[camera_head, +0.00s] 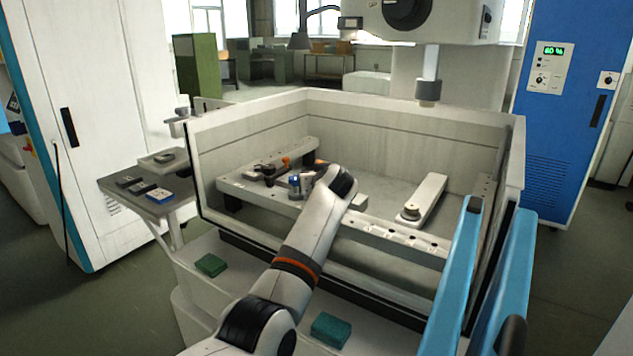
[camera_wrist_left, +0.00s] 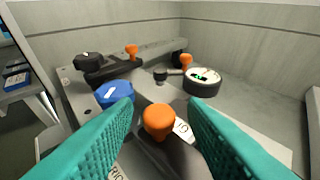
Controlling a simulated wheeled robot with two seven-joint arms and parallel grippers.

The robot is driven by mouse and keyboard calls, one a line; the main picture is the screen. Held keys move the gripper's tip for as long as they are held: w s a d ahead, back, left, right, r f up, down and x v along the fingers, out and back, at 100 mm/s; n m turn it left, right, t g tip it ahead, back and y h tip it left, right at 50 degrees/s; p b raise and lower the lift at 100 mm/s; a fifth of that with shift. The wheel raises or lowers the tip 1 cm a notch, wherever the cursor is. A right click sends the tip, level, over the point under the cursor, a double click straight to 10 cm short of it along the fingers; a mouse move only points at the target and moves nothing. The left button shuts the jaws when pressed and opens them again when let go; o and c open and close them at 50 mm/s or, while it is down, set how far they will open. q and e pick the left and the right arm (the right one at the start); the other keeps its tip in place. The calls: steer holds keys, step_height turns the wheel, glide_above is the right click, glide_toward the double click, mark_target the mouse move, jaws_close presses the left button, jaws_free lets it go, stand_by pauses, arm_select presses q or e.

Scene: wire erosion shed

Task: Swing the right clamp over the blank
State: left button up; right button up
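In the left wrist view, an orange knob (camera_wrist_left: 158,120) on a dark grey clamp stands between the two teal fingertips of my left gripper (camera_wrist_left: 160,135). The fingers are spread, with a gap on each side of the knob. Partly covered lettering shows beside it. A second clamp (camera_wrist_left: 103,68), dark with an orange knob (camera_wrist_left: 132,50), lies farther back on the left; it also shows in the head view (camera_head: 265,171). A blue cap (camera_wrist_left: 115,93) is left of the near knob. My left forearm and hand hide much of the near clamp in the head view. I cannot make out the blank surely.
A round dial-like piece (camera_wrist_left: 202,83) sits at the right in the wrist view. The work frame (camera_head: 385,232) lies inside the walled tank (camera_head: 420,140). A pale bar (camera_head: 427,195) is at its right. A machine head (camera_head: 428,90) hangs behind.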

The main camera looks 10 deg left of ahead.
steer(key=shift+d, duration=0.35)
arm_select(q)
steer(key=shift+s, duration=0.15)
steer(key=b+v, duration=0.1)
steer(key=v, duration=1)
steer(key=shift+s+d+r, duration=0.15)
steer(key=shift+s+d, duration=0.1)
steer(key=shift+s, duration=0.05)
arm_select(e)
steer(key=shift+f, duration=0.75)
steer(key=shift+a, duration=0.1)
